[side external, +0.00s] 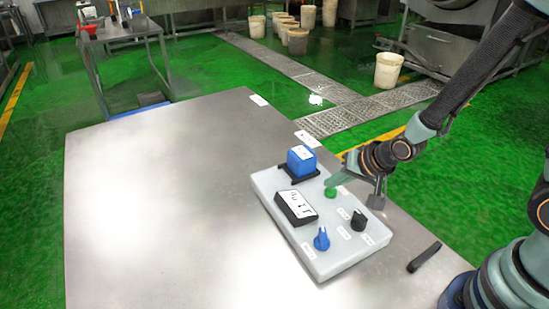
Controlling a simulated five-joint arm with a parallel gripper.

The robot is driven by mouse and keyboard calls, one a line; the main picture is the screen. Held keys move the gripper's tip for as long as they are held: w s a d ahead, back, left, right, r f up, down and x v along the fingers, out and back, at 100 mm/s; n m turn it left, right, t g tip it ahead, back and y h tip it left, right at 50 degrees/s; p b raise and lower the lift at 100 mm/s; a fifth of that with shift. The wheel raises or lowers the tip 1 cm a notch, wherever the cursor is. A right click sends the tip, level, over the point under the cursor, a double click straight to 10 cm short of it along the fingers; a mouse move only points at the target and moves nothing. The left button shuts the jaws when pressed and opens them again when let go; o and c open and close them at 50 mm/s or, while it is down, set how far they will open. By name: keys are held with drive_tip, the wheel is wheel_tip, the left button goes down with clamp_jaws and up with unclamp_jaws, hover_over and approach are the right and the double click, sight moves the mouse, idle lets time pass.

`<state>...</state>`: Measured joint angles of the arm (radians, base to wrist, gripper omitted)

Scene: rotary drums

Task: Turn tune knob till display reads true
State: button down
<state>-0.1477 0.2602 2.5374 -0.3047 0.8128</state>
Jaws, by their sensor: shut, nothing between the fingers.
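A light grey control panel (275,210) lies on the metal table. Its black-framed display (297,208) has a white face with dark marks, too small to read surely. A blue pointer knob (321,239) is at the near end of the panel and a black knob (358,220) is on its right side. A green round part (330,192) sits near the panel's middle. The small labels are unreadable, so I cannot tell which one is the tune knob. My gripper (337,182) is shut and empty, its tip just above or touching the green part, apart from both knobs.
A blue box (301,160) stands on a black holder at the panel's far end. A dark bar (424,256) lies on the table at the right. The left of the table (150,210) is clear. White labels lie at the far edge.

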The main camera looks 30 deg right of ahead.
sight(333, 192)
drive_tip(key=shift+f, duration=0.5)
idle(0.8)
drive_tip(key=shift+r, duration=0.9)
drive_tip(key=shift+r, duration=2.5)
drive_tip(key=shift+r, duration=0.1)
drive_tip(key=s+d+r+n+g, duration=0.1)
drive_tip(key=s+d+r+n, duration=0.1)
drive_tip(key=r, duration=0.4)
drive_tip(key=s+d+r+n+h, duration=0.1)
drive_tip(key=s+d+r+n, duration=0.2)
drive_tip(key=s+r+n, duration=0.2)
wheel_tip(333, 192, up, 2)
drive_tip(key=shift+s+d+n+g, duration=0.3)
drive_tip(key=shift+s+g, duration=0.1)
drive_tip(key=shift+s, duration=0.8)
